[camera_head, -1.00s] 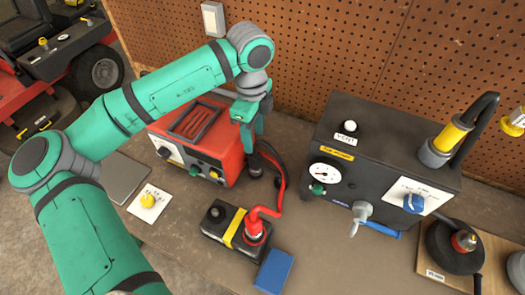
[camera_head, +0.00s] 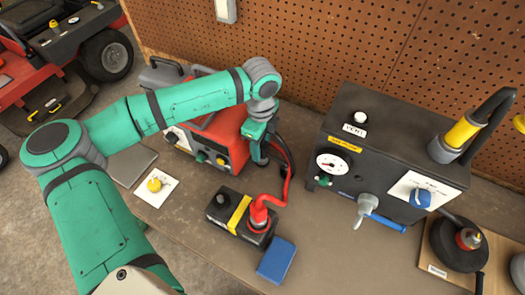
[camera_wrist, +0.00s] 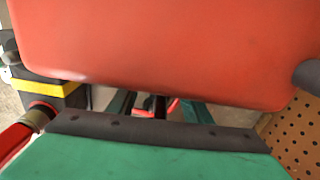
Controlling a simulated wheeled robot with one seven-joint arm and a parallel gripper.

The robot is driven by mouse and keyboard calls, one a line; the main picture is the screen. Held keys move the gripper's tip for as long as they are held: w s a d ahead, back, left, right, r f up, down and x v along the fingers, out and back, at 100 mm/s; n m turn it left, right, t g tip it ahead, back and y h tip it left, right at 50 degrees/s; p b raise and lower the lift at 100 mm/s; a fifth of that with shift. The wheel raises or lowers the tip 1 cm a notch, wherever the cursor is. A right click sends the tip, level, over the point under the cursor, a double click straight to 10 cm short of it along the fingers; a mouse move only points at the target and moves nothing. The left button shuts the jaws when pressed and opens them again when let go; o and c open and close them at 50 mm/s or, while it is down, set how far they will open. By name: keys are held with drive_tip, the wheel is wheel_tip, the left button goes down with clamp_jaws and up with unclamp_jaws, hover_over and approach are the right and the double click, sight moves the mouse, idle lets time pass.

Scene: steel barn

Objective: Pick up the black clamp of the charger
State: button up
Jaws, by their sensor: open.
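The red charger (camera_head: 232,128) stands on the bench near the pegboard, and its red casing (camera_wrist: 160,45) fills the top of the wrist view. My gripper (camera_head: 261,153) is open and points down beside the charger's right side. In the wrist view, its two green fingers (camera_wrist: 158,110) stand apart, partly hidden behind the charger casing. A dark piece (camera_wrist: 159,103), likely the black clamp, shows between them with a bit of red behind it. I cannot tell whether the fingers touch it. In the head view the clamp is mostly hidden by my gripper.
A black battery (camera_head: 222,209) with a yellow strap and a red clamp (camera_head: 259,212) on it stands in front. A red cable (camera_head: 286,182) curves close to my gripper's right. A blue box (camera_head: 276,261) and a dark gauge unit (camera_head: 385,150) stand nearby.

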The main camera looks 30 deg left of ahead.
drive_tip(key=shift+d, duration=0.1)
clamp_jaws()
drive_tip(key=shift+w, duration=0.15)
